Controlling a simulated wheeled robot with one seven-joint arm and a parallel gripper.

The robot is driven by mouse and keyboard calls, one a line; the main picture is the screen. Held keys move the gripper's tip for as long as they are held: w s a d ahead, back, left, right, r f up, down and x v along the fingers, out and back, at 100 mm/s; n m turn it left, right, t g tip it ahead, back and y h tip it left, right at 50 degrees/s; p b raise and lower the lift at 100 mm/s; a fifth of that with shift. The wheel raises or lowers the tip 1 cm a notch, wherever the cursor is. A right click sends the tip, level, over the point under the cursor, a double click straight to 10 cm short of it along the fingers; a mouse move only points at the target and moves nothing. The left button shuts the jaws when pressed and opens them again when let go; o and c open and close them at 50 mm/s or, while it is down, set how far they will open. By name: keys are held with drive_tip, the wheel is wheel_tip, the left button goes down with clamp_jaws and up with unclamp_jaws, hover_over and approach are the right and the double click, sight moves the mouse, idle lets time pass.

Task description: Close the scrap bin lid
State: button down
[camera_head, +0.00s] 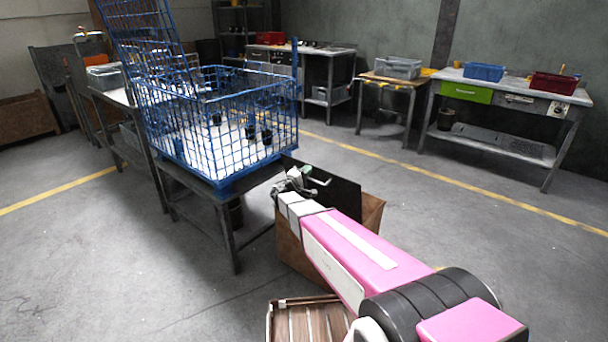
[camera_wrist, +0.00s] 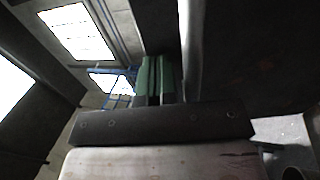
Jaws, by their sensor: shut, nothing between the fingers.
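The scrap bin (camera_head: 372,212) is a brown, rusty box on the floor beside the dark work table. Its black lid (camera_head: 343,194) stands raised and tilted, with a pale bar handle (camera_head: 318,181) on its face. My gripper (camera_head: 306,171) is at the lid's left part, close to the handle; whether it touches cannot be told. In the wrist view its green fingers (camera_wrist: 157,75) are together with nothing between them. A large dark surface at the right there is probably the lid. My arm hides much of the bin and its opening.
A blue wire basket (camera_head: 225,130) with its mesh lid raised stands on the dark table (camera_head: 225,205), just left of the bin. A slatted wooden pallet or crate (camera_head: 305,322) lies in front of the bin. Workbenches (camera_head: 500,95) line the back wall. Open floor lies at right.

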idle(0.3)
drive_tip(key=w+d+f+g+y, duration=0.2)
drive_tip(key=w+d+g+y, duration=0.5)
drive_tip(key=w+d, duration=0.9)
drive_tip(key=w+d+f+g+y, duration=0.3)
drive_tip(key=w+d+f, duration=0.1)
drive_tip(key=f, duration=0.4)
drive_tip(key=w+d+f+g+y, duration=0.3)
drive_tip(key=w+d+f, duration=0.1)
drive_tip(key=f, duration=0.5)
